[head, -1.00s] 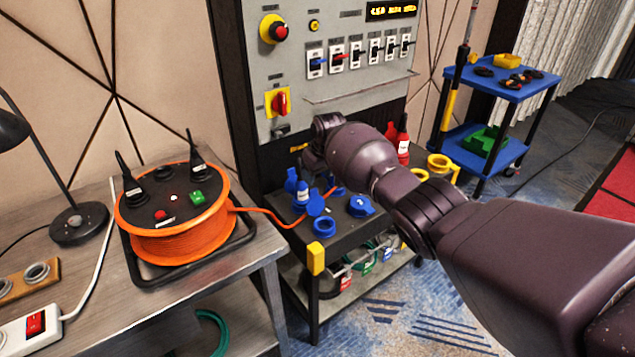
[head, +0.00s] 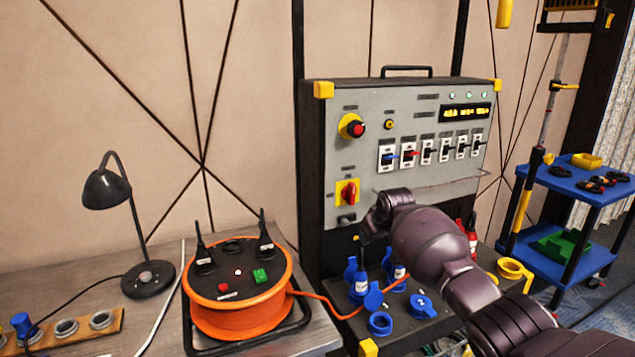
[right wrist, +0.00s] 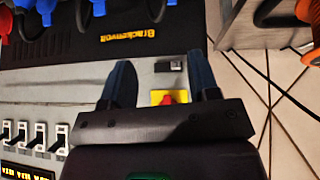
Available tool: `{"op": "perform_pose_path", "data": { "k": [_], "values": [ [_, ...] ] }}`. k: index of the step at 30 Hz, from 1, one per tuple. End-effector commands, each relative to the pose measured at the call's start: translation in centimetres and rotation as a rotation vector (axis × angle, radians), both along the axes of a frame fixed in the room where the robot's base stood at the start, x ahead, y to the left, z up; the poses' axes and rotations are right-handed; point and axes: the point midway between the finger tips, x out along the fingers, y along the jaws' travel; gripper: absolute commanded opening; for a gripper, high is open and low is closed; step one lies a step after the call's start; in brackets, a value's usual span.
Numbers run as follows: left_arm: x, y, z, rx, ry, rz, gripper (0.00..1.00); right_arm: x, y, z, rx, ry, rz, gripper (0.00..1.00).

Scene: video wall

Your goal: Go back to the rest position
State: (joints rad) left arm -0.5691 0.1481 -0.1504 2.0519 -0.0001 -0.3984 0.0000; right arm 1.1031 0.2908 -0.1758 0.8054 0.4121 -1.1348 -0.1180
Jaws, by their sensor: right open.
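My right arm comes in from the right in the head view. Its gripper (head: 374,222) is in front of the lower part of the grey control panel (head: 395,115), just right of the red rotary switch on its yellow plate (head: 347,193). The arm hides the fingertips in part there. In the right wrist view the two dark fingers (right wrist: 162,85) stand apart with nothing between them but the red knob and yellow plate (right wrist: 170,98) behind. The gripper is open and empty. My left gripper is in no view.
Blue connectors and caps (head: 380,323) stand on the ledge below the panel, close under my right arm. An orange cable reel (head: 237,315) and a black lamp (head: 107,188) are on the table at left. A blue cart (head: 575,190) stands at right.

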Motion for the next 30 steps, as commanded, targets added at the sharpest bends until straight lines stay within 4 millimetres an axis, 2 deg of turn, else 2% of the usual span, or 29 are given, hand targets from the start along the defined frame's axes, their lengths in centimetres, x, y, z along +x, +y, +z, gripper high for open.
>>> {"op": "perform_pose_path", "data": {
  "k": [1,3,6,9,17,23,30],
  "values": [
    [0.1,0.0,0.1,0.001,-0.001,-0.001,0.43,0.7,0.9,2.1,0.005,-0.079,0.013,0.55],
    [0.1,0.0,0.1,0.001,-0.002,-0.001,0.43,1.4,1.9,4.4,0.011,-0.187,0.027,0.55],
    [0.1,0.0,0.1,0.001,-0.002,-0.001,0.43,1.2,2.9,5.8,0.027,-0.316,0.043,0.55],
    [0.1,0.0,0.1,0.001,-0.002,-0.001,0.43,0.2,3.5,6.0,0.045,-0.429,0.058,0.55],
    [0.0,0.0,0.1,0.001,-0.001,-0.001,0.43,-5.6,3.4,3.2,0.100,-0.640,0.069,0.55],
    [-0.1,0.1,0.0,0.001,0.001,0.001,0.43,-11.3,2.4,0.2,0.133,-0.729,0.056,0.55],
    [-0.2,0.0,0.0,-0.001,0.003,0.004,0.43,-19.0,0.6,-3.6,0.155,-0.779,0.024,0.55]
  ]
}}
